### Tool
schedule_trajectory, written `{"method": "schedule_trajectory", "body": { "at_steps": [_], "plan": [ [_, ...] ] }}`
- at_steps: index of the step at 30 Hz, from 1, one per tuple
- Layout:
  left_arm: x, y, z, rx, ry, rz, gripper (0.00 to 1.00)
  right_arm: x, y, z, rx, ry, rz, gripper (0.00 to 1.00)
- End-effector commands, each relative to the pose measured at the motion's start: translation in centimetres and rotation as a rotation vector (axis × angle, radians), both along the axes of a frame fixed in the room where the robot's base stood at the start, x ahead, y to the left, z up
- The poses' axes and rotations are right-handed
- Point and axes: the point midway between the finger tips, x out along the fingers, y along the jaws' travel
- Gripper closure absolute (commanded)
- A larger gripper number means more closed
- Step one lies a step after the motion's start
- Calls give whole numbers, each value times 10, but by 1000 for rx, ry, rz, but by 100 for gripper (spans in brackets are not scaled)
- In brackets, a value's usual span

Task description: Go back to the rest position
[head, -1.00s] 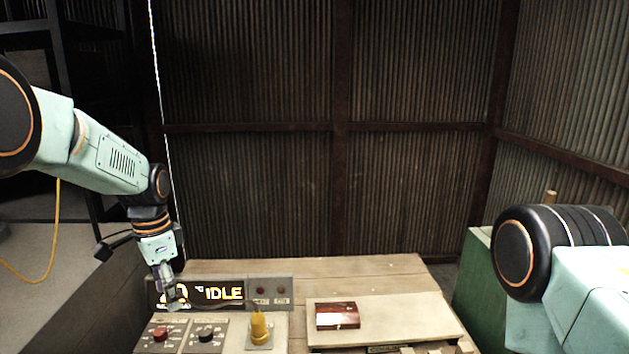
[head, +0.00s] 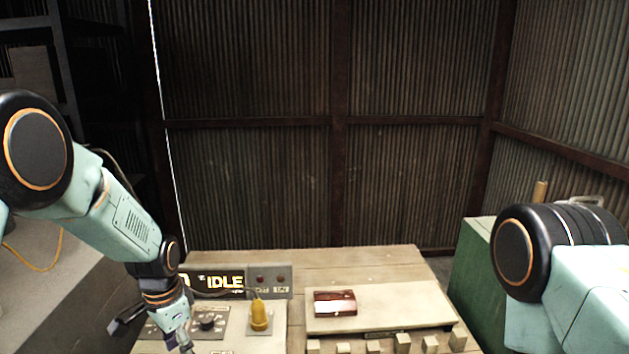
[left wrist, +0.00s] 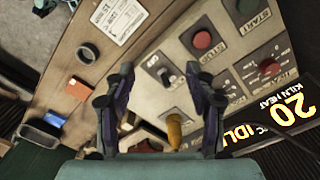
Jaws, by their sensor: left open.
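My left gripper (head: 184,346) is low over the left front of the control panel, near the picture's bottom edge. In the left wrist view its two fingers (left wrist: 160,95) stand wide apart with nothing between them.
The panel's lit display (head: 224,282) reads IDLE. A green cabinet (head: 470,275) stands at the right. A red button (left wrist: 202,39) shows in the left wrist view.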

Motion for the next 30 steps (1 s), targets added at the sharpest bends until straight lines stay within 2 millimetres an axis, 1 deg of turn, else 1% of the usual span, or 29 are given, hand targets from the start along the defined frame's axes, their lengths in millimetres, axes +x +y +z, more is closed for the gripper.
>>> {"method": "schedule_trajectory", "body": {
  "at_steps": [1,2,4,5,6,8,9,11,12,14,15,18,24,26,27,28,30],
  "plan": [
    [-17,-4,-19,-3,13,28,44,0,0,0,0,0,0,60],
    [-25,-6,-30,-3,12,49,44,0,0,0,0,0,0,60],
    [-52,-11,-56,-6,17,103,44,0,0,0,0,0,0,60],
    [-66,-14,-68,-8,20,131,44,0,0,0,0,0,0,60],
    [-85,-17,-83,-9,22,170,44,0,0,0,0,0,0,60],
    [-116,-22,-103,-11,24,232,44,0,0,0,0,1,0,60],
    [-137,-25,-115,-10,24,275,44,0,0,0,0,1,0,60],
    [-170,-28,-129,-10,26,337,44,0,0,0,0,1,0,60],
    [-191,-31,-136,-10,26,378,44,0,0,0,0,1,0,60],
    [-222,-33,-143,-8,26,437,44,0,0,0,0,1,0,60],
    [-241,-35,-146,-6,26,473,44,0,0,0,0,1,0,60],
    [-282,-37,-147,-1,23,555,44,0,0,0,0,0,0,60],
    [-347,-38,-137,10,21,685,44,0,0,0,0,1,0,60],
    [-363,-38,-131,13,19,720,44,0,0,0,0,1,0,60],
    [-366,-38,-134,12,13,733,44,0,0,-5,0,1,0,60],
    [-362,-38,-142,10,9,731,44,0,0,-11,0,0,0,60],
    [-362,-38,-153,10,9,729,44,0,0,-22,0,0,0,60]
  ]
}}
